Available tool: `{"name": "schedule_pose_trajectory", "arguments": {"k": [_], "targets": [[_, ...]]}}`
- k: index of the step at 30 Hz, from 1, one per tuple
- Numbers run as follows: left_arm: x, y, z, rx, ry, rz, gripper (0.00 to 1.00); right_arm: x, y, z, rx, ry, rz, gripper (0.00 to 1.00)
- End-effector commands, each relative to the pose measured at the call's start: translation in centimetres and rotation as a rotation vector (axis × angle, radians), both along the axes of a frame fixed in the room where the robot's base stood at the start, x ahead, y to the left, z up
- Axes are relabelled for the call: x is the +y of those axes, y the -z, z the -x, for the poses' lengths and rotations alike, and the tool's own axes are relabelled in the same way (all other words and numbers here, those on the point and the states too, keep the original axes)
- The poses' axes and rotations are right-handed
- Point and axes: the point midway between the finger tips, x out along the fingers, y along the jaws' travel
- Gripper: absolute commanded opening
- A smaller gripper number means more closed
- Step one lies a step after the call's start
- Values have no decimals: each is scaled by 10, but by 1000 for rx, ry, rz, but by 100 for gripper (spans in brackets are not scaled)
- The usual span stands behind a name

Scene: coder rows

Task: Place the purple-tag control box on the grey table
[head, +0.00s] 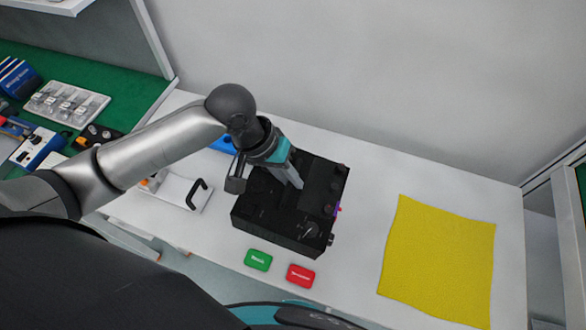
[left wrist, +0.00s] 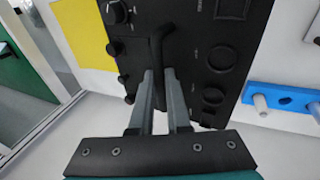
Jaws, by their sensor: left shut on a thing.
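The black control box (head: 290,205) has knobs along its right side and a small purple tag (head: 338,209) at its right edge. My left gripper (head: 296,183) is over the box's top and shut on its handle. In the left wrist view the fingers (left wrist: 161,85) close around the black handle (left wrist: 163,42) on the box's face (left wrist: 195,25). The box is over the light grey table (head: 375,185); I cannot tell whether its underside touches the tabletop. My right gripper is not in view.
A green label block (head: 258,260) and a red one (head: 300,275) lie in front of the box. A yellow cloth (head: 440,260) lies at the right. A white piece with a black handle (head: 178,190) and a blue part (head: 224,145) are left. Bare table lies between box and cloth.

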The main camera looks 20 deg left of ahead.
Motion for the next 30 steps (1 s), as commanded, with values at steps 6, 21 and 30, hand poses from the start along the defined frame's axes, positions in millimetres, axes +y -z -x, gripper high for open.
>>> {"name": "schedule_pose_trajectory", "arguments": {"k": [6, 21, 30], "targets": [[-2, 44, -2, -7, -1, 8, 0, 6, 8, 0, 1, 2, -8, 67], [-2, 101, -3, -11, 1, 8, 0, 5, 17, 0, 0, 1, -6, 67], [-3, 134, -3, -10, 0, 8, 0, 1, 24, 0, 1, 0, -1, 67]]}}
